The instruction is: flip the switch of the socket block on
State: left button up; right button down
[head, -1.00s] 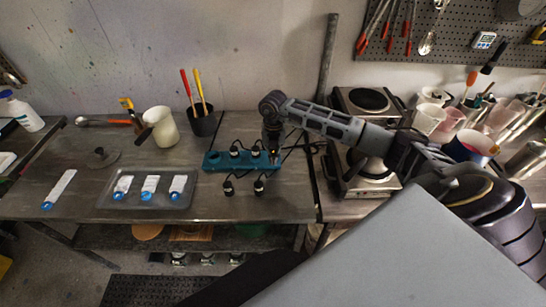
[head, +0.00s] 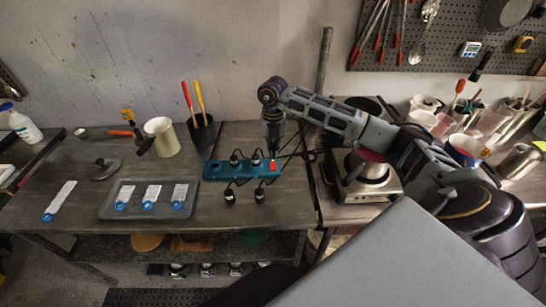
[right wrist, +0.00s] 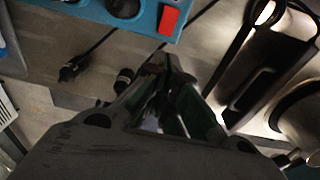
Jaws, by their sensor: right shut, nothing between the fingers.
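The blue socket block (head: 214,171) lies on the metal table, with several black plugs in it. Its red switch (head: 272,166) is at the right end. The block (right wrist: 92,10) and the bright red switch (right wrist: 169,19) also show at the top of the right wrist view. Which way the switch is tipped is too small to tell. My right gripper (head: 274,148) points down just behind and above the switch end. In the right wrist view its fingertips (right wrist: 165,63) are shut and empty, apart from the switch. My left gripper is not in view.
Black plugs with cables (head: 230,195) lie in front of the block. A black cup (head: 203,134) with red and yellow handles stands behind it, beside a cream jug (head: 161,137). A grey tray (head: 107,211) is to the left. A hot plate (head: 345,193) stands right.

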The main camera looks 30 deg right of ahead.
jog(key=shift+s+a+r+b, duration=0.15)
jog(key=shift+r+b, duration=0.1)
jog(key=shift+r, duration=1.05)
jog(key=shift+s+a+r+b, duration=0.1)
jog(key=shift+s+r+b, duration=0.1)
jog(key=shift+r, duration=1.05)
jog(key=shift+f, duration=0.1)
